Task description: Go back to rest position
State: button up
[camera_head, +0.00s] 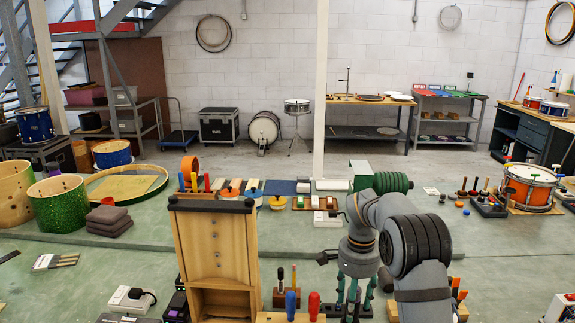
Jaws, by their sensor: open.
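My grey and black arm (415,240) comes in from the lower right of the head view and bends over the bench (110,265). My gripper (354,298) hangs pointing down near the lower middle, to the right of a wooden cabinet (215,250). Its fingers look spread, with nothing clearly held between them. The tips are small and overlap with items behind and below, so their exact clearance from the bench is hard to tell.
Close to the gripper stand a block with blue and red handles (290,305) and a rack of tools (285,290). A green cylindrical machine (385,182) stands behind the arm. Drums (58,204) are at left, and an orange drum (528,188) is at right.

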notch_tip(320, 180, up, 8)
jog(key=shift+r, duration=0.1)
notch_tip(320, 180, down, 13)
jog(key=shift+s+r, duration=0.1)
jog(key=shift+r, duration=0.05)
notch_tip(320, 180, up, 11)
jog(key=p, duration=0.9)
jog(key=shift+p, duration=0.3)
jog(key=shift+f, duration=0.25)
jog(key=shift+f, duration=0.1)
